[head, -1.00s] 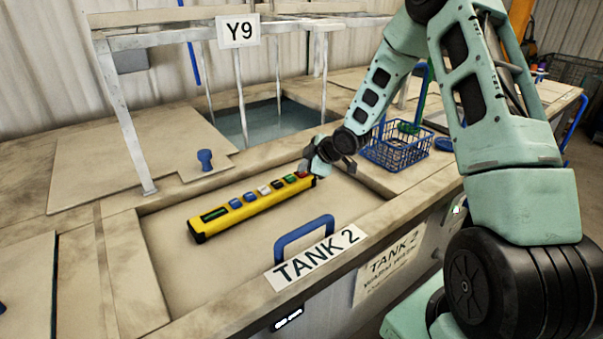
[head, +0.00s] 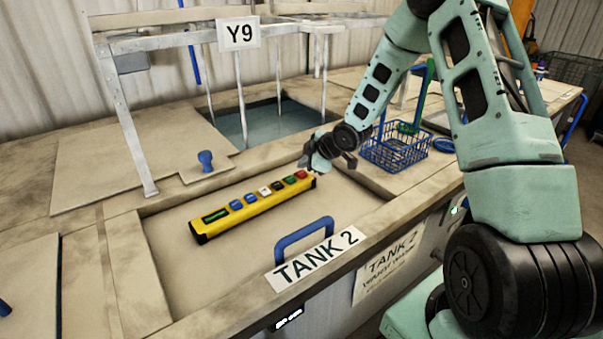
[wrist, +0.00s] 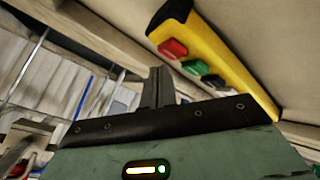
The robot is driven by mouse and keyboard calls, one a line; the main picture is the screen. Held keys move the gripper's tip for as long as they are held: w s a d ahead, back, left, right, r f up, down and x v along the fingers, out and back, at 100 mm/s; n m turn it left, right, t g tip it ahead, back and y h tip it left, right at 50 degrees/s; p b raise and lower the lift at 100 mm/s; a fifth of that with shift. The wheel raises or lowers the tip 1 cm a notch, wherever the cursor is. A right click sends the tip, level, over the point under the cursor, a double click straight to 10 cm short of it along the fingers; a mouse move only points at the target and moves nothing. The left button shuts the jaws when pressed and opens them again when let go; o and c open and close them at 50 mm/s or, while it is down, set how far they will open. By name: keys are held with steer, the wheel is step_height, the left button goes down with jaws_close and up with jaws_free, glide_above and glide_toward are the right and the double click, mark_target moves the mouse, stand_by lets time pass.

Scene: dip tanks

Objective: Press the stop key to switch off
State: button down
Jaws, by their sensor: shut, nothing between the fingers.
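A yellow control bar (head: 255,208) lies on the beige tank lid. It carries a row of coloured keys and a dark display with some green (head: 215,215) at its left end. A red key (head: 301,175) sits at the right end, beside a green key (head: 289,180); no lettering is readable. In the wrist view the red key (wrist: 173,48) is in plain sight, apart from the fingers. My gripper (head: 308,162) is shut and empty, just above and behind the red key. Its fingers show in the wrist view (wrist: 157,88) with a gap to the bar.
A blue handle (head: 304,236) and a TANK 2 sign (head: 314,260) stand at the front of the lid. A blue wire basket (head: 393,150) is to the right of my gripper. Behind is an open tank (head: 262,122) under a white frame with a Y9 sign (head: 238,33).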

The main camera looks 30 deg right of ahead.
mark_target(304, 175)
steer(key=shift+r+p, duration=2.05)
steer(key=shift+r, duration=0.5)
steer(key=shift+f, duration=0.1)
steer(key=shift+a, duration=0.1)
